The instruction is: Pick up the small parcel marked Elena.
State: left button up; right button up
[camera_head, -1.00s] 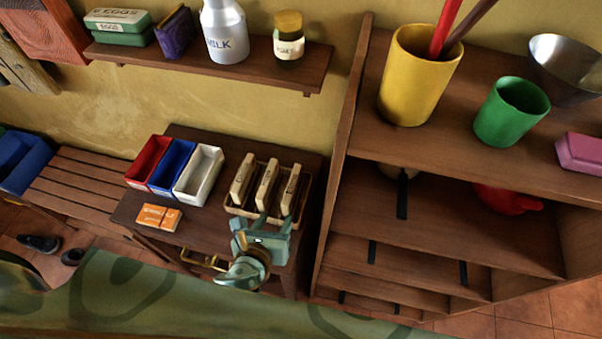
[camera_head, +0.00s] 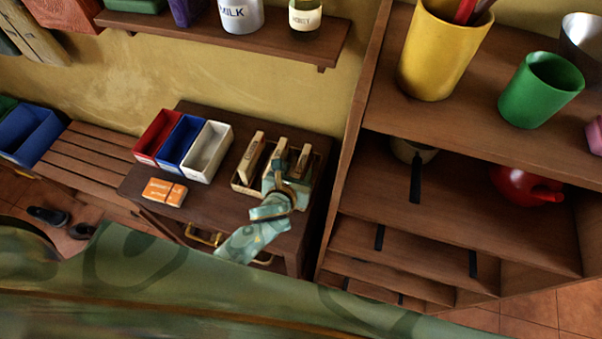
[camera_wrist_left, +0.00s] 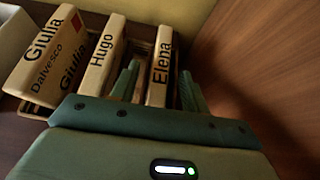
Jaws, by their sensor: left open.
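Three upright tan parcels stand side by side in a shallow wooden tray (camera_head: 240,187). In the left wrist view the right-hand parcel reads Elena (camera_wrist_left: 160,65). The middle one reads Hugo (camera_wrist_left: 104,56) and the left one reads Giulia Dalvesco (camera_wrist_left: 45,55). My left gripper (camera_wrist_left: 158,88) is open, one finger on each side of the Elena parcel, the left finger in the gap beside Hugo. I cannot tell whether the fingers touch it. In the head view my left gripper (camera_head: 288,178) covers the lower part of the Elena parcel (camera_head: 301,160). My right gripper is out of view.
Red (camera_head: 158,135), blue (camera_head: 182,143) and white (camera_head: 207,152) open boxes stand left of the tray. An orange pack (camera_head: 164,192) lies in front of them. A tall wooden shelf unit (camera_head: 345,150) rises close on the right. A wall shelf (camera_head: 220,38) hangs above.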

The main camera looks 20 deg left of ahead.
pick_arm(q)
jog(key=x, duration=0.2)
jog(key=shift+w+f+b, duration=0.25)
jog(key=shift+w+b, duration=0.05)
jog(key=shift+r, duration=0.1)
grip_shut()
